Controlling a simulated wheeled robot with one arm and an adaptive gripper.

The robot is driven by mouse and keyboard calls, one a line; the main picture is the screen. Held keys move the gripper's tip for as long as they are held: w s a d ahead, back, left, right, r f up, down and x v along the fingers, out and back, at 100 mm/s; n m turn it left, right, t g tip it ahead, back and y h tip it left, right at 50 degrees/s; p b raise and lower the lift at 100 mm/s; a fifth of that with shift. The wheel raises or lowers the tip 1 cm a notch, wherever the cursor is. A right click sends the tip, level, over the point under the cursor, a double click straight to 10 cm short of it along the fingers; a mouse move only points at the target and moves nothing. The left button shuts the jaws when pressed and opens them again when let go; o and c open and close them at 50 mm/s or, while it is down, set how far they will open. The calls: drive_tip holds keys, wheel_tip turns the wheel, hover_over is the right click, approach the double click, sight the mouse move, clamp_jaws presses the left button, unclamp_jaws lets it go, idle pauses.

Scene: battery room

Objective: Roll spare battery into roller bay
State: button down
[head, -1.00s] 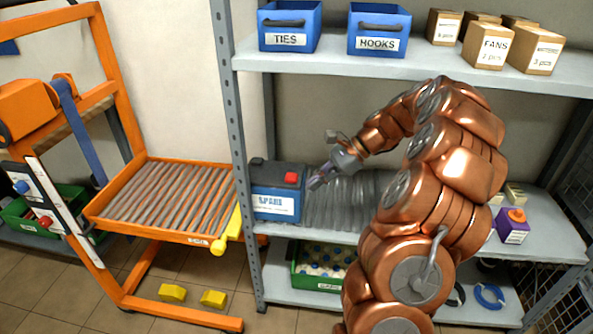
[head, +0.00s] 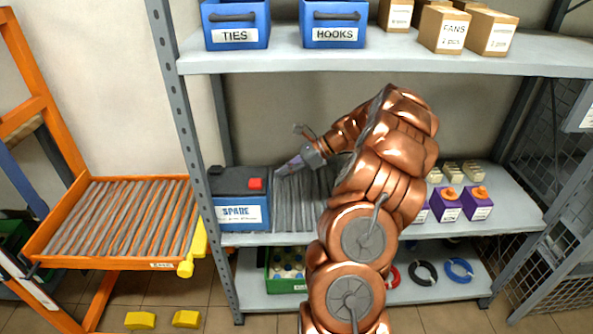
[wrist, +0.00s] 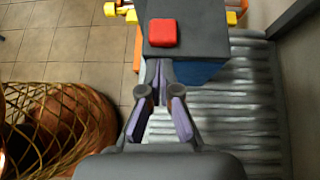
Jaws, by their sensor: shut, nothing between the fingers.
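The spare battery (head: 239,205) is a blue block with a dark top, a red terminal cap and a SPARE label. It stands upright at the left end of the shelf rollers (head: 300,200), beside the rack post. The roller bay (head: 120,222) is an orange frame with grey rollers, to the left of the post. My gripper (head: 280,171) is shut and empty, just right of the battery. In the wrist view the battery's dark top and red cap (wrist: 163,33) lie right ahead of my gripper (wrist: 158,65). I cannot tell whether the fingertips touch the battery.
A yellow latch-like part (head: 195,248) sits at the bay's right front corner. Blue bins (head: 334,25) and cartons stand on the shelf above. Purple items (head: 447,204) stand on the right of the middle shelf. Yellow blocks (head: 141,320) lie on the floor. A green crate (head: 288,270) is below.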

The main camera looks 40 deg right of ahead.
sight(258, 183)
drive_tip(key=w+a, duration=0.2)
drive_tip(key=a, duration=0.1)
drive_tip(key=w+a, duration=0.1)
drive_tip(key=shift+w+a+f, duration=0.1)
drive_tip(key=shift+a+f, duration=0.2)
drive_tip(key=shift+f, duration=0.1)
drive_tip(key=shift+f+p, duration=0.35)
drive_tip(key=shift+f, duration=0.15)
